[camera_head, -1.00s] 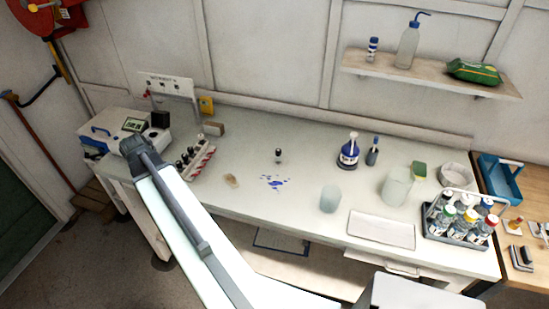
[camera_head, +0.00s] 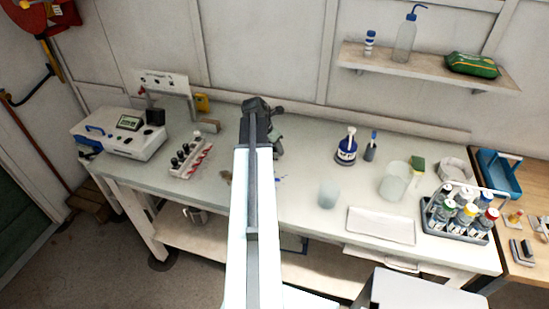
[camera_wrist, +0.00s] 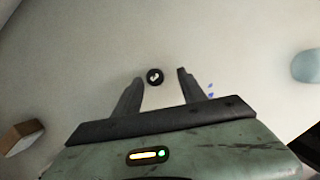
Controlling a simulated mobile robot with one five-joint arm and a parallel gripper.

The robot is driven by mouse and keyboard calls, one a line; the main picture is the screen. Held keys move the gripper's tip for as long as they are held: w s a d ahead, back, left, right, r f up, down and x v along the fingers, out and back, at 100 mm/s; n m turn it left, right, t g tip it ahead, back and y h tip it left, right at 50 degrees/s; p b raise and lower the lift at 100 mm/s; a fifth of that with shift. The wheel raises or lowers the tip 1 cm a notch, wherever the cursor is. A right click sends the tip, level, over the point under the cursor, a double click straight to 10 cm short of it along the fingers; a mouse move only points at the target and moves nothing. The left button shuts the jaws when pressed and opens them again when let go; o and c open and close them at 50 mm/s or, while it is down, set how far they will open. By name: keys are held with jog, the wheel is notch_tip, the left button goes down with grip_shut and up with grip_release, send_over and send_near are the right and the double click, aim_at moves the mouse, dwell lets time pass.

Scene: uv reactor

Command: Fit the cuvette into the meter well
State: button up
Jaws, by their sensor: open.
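The black-capped cuvette (camera_wrist: 154,76) stands on the bench, seen from above in the wrist view between the fingertips of my gripper (camera_wrist: 160,76). My gripper is open and not touching it, as far as I can tell. In the head view my gripper (camera_head: 272,138) is over the middle of the bench and hides the cuvette. The white meter (camera_head: 118,138), with a blue handle, small display and a black block on top, sits at the bench's left end. Its well opening cannot be made out.
A rack (camera_head: 190,162) of black-capped vials stands right of the meter. Blue spots (camera_wrist: 211,91) lie near the cuvette. A spray bottle (camera_head: 346,150), a beaker (camera_head: 394,182) and a bottle carrier (camera_head: 455,234) are to the right. A small box (camera_wrist: 20,136) is at the wrist view's left.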

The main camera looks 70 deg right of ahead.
jog(key=b+x, duration=0.4)
jog(key=x, duration=0.1)
jog(key=shift+w+d+f+b, duration=0.15)
jog(key=shift+w+d+b, duration=0.05)
jog(key=shift+d+b, duration=0.2)
jog(key=shift+r, duration=0.25)
grip_shut()
